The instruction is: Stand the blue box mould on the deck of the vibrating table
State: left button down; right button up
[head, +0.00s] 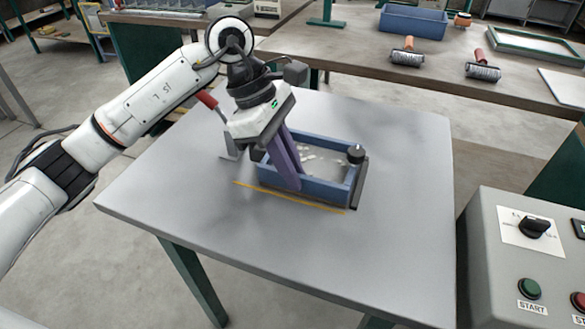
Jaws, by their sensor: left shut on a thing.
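The blue box mould (327,192) is at the middle of the grey deck (400,150) of the vibrating table, with some pale stuff inside it. My left gripper (287,170) is over the mould's left half and shut on it; a purple bar slants down from the gripper to the near wall. A yellow line (290,197) runs along the mould's near side. Whether the mould's base touches the deck is hard to tell. The gripper hides part of the mould's left end. My right gripper is out of view.
A clamp with a red handle (207,100) stands left of the mould, and a black knob (355,153) is at its right end. A control box (530,250) is at the right. The back bench holds another blue box (412,22) and rollers (483,70). The near deck is clear.

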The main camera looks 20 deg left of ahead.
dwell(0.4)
pick_arm(q)
jog(key=c, duration=1.8)
grip_release()
jog(key=shift+o, duration=0.2)
jog(key=shift+s+f, duration=0.1)
jog(key=shift+f, duration=0.15)
jog(key=v, duration=1)
jog(key=shift+d, duration=0.1)
jog(key=v, duration=1)
jog(key=shift+r+p, duration=0.2)
jog(key=shift+p, duration=0.1)
